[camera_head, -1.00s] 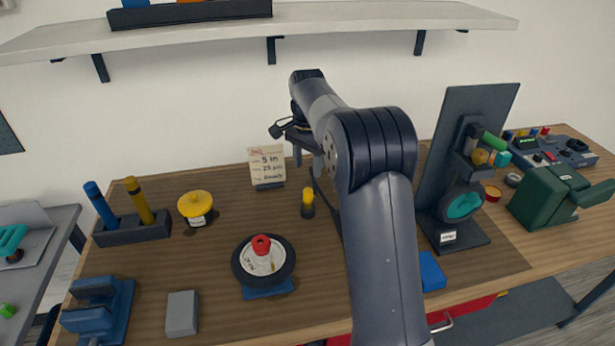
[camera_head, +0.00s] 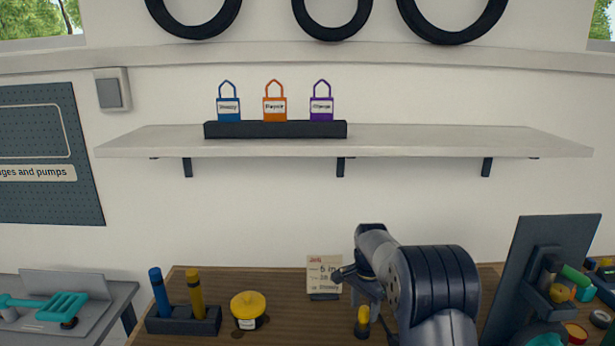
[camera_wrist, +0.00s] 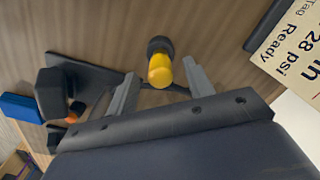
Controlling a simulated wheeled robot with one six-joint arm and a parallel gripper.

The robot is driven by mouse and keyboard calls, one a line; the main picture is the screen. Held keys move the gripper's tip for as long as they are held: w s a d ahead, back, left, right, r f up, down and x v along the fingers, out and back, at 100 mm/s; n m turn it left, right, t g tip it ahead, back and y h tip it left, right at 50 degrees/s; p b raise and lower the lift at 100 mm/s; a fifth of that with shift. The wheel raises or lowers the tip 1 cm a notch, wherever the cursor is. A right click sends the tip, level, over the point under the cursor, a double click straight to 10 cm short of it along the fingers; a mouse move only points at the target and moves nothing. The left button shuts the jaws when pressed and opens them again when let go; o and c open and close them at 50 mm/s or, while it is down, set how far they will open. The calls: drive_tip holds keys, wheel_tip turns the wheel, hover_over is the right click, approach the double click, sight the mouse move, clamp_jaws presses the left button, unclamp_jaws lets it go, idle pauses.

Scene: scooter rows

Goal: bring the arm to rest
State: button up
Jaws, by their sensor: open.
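My gripper (camera_wrist: 158,85) is open and empty in the wrist view, its two fingers apart above the wooden bench. A small yellow-topped tool with a black base (camera_wrist: 160,66) shows between and beyond the fingertips; I see no contact. In the head view my arm (camera_head: 430,290) reaches over the bench, and my gripper is partly hidden behind its links. The yellow-topped tool (camera_head: 363,318) stands below it. A job card (camera_head: 324,274) stands just left of my wrist, and its printed face (camera_wrist: 292,45) fills the upper right of the wrist view.
A black stand (camera_head: 545,270) rises right of my arm. A yellow-lidded pot (camera_head: 248,308) and a holder (camera_head: 184,322) with blue and yellow sticks are at left. A shelf (camera_head: 400,141) above carries a dark rack with three coloured tags.

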drive_tip(key=shift+f, duration=0.65)
drive_tip(key=shift+r, duration=0.3)
drive_tip(key=shift+f, duration=0.1)
wheel_tip(320, 180, up, 10)
drive_tip(key=shift+f+b, duration=0.2)
drive_tip(key=shift+b, duration=0.35)
wheel_tip(320, 180, down, 11)
drive_tip(key=shift+r+p, duration=0.2)
drive_tip(key=shift+p, duration=0.5)
wheel_tip(320, 180, up, 3)
drive_tip(key=shift+w+f+p, duration=0.1)
drive_tip(key=shift+f+p, duration=0.05)
drive_tip(key=shift+p, duration=0.55)
drive_tip(key=shift+b, duration=0.3)
wheel_tip(320, 180, up, 5)
drive_tip(key=p, duration=0.3)
drive_tip(key=shift+r+p, duration=0.2)
drive_tip(key=shift+p, duration=0.1)
